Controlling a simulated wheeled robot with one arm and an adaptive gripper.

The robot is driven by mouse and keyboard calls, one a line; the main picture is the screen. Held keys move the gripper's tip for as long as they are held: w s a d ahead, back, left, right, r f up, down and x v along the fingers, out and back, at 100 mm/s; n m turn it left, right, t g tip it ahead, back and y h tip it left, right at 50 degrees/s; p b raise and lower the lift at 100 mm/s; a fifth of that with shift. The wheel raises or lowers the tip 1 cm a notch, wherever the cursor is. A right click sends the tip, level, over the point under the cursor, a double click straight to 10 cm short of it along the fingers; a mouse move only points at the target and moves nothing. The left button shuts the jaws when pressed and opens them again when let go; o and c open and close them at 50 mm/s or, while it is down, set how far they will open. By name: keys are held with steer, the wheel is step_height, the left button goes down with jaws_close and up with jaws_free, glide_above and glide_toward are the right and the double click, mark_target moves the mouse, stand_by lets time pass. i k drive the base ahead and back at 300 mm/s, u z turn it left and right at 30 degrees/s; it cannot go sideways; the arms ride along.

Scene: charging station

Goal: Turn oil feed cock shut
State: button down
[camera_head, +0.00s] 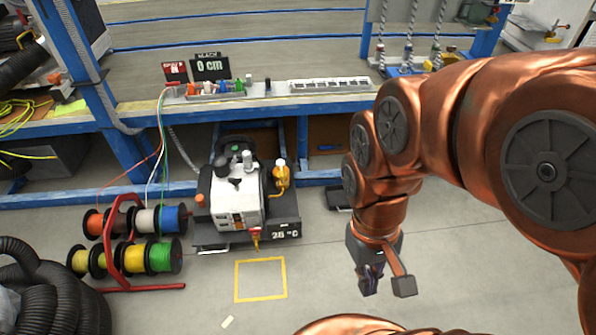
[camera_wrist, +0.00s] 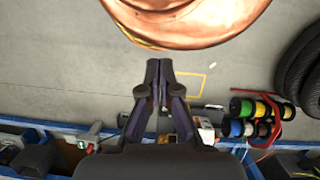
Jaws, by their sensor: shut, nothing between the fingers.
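A white machine (camera_head: 236,200) with dark knobs on top stands on a dark base under the bench. A yellow fitting with a pale top (camera_head: 281,178) is on its right side. A small red and yellow part (camera_head: 255,240) sticks out low at its front. I cannot tell for certain which of these is the oil feed cock. My gripper (camera_head: 370,288) hangs above the floor, right of the machine and apart from it. In the wrist view my gripper (camera_wrist: 160,64) is shut and empty. The machine (camera_wrist: 206,132) is partly hidden behind it there.
A red rack of coloured cable spools (camera_head: 130,240) stands left of the machine, with black hose (camera_head: 45,290) in the corner. A blue-framed bench (camera_head: 330,100) runs above the machine. A yellow square (camera_head: 260,280) marks the floor in front, which is mostly clear.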

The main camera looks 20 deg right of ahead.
mark_target(281, 174)
steer(key=z, duration=1.05)
steer(key=i, duration=0.75)
steer(key=u, duration=2.15)
